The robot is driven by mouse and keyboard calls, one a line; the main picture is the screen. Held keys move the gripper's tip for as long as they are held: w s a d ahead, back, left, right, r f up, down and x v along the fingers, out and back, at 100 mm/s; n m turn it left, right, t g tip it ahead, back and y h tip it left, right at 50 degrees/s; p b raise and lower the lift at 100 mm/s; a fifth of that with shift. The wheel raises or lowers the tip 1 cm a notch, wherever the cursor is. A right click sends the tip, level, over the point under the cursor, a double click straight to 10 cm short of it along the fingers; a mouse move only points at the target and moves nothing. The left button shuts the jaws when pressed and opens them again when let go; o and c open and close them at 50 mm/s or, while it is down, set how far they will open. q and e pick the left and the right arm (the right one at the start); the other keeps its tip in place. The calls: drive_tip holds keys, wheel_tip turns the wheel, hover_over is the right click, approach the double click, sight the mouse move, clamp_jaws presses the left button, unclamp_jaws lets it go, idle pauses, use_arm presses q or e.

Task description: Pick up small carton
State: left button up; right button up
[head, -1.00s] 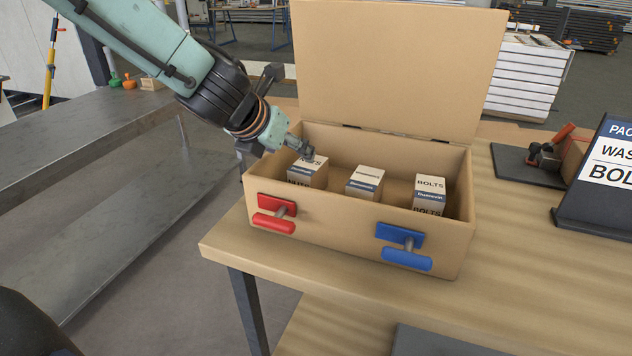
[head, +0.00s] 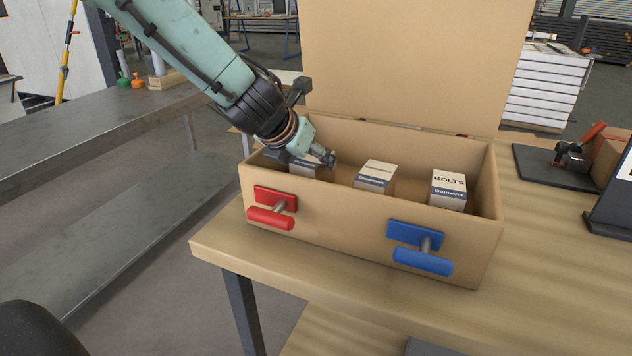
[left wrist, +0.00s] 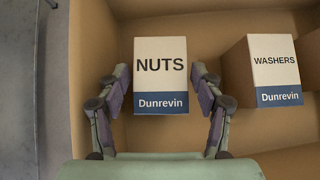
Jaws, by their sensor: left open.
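A small white and blue carton marked NUTS (left wrist: 160,75) stands in the left part of an open wooden box; in the head view its lower part (head: 304,172) shows beside my gripper. My left gripper (left wrist: 160,90) is open, with one finger on each side of the NUTS carton. Whether the fingers touch it I cannot tell. In the head view the left gripper (head: 318,158) reaches down into the box at the left. A WASHERS carton (left wrist: 276,70) stands to the right, also in the head view (head: 375,177). A BOLTS carton (head: 449,190) is at the box's right end.
The wooden box (head: 340,222) has its lid (head: 410,60) up behind, with a red handle (head: 272,208) and a blue handle (head: 420,247) on the front. It stands on a wooden table (head: 540,270). A metal bench (head: 90,130) is at the left.

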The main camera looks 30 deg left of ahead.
use_arm(q)
drive_tip(key=shift+w+a+f, duration=0.2)
drive_tip(key=shift+f, duration=0.1)
drive_tip(key=shift+f+b, duration=0.25)
drive_tip(key=shift+b, duration=0.15)
drive_tip(key=x, duration=0.1)
drive_tip(key=b+x, duration=0.1)
drive_tip(key=x, duration=0.1)
drive_tip(key=b+x, duration=0.1)
drive_tip(key=shift+w+d+f, duration=0.15)
drive_tip(key=shift+w+d, duration=0.15)
drive_tip(key=shift+w+f, duration=0.1)
drive_tip(key=shift+r, duration=0.2)
drive_tip(key=shift+f, duration=0.1)
drive_tip(key=c, duration=1.1)
drive_tip(key=shift+c, duration=0.4)
